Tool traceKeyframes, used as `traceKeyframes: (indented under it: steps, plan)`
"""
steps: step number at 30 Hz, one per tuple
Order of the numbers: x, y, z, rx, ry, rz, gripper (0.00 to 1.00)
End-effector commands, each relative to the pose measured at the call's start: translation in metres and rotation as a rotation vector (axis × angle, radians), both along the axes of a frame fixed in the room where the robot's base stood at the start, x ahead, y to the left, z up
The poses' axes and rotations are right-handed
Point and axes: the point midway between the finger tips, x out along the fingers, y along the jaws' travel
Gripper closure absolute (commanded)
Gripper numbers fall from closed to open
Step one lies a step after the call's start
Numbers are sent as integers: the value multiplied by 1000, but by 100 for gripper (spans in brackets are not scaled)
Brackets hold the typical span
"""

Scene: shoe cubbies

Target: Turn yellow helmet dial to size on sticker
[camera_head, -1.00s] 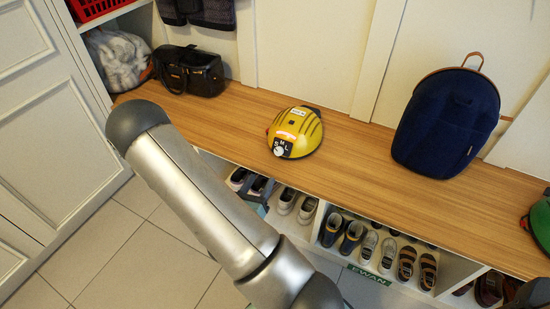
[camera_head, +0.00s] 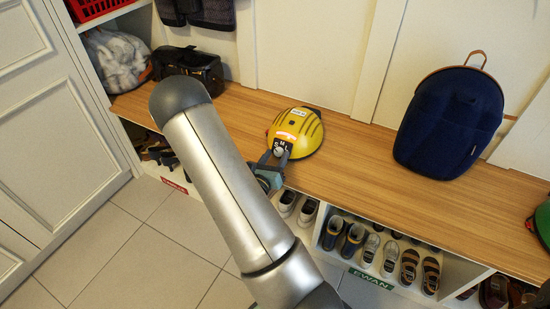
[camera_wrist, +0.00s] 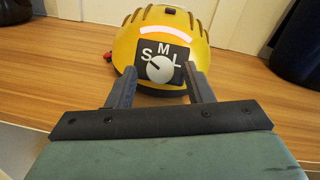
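The yellow helmet (camera_head: 306,128) sits on the wooden bench, its dial plate facing my gripper. In the wrist view the helmet (camera_wrist: 200,35) carries a black plate with S, M and L around a pale round dial (camera_wrist: 160,69). The dial's mark seems to lean toward S, but it is small. A white sticker (camera_head: 301,112) is on the helmet's upper side in the head view; its text is unreadable. My gripper (camera_head: 275,158) is open in front of the plate. In the wrist view its fingertips (camera_wrist: 160,78) stand left and right of the dial, apart from it.
The bench (camera_head: 360,165) is clear around the helmet. A navy backpack (camera_head: 447,120) stands to the right and a black bag (camera_head: 188,68) to the left. Shoe cubbies with several shoes (camera_head: 354,240) lie below the bench's front edge. A green item (camera_head: 543,222) is at the far right.

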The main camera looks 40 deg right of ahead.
Motion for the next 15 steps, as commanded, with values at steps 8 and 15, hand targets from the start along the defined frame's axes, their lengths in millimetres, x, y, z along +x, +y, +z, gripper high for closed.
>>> traceKeyframes:
  steps: [8, 15]
  plan:
    - [0, 0, 0, 0, -1, 0, 96]
    - [1, 1, 0, 15, -32, -18, 96]
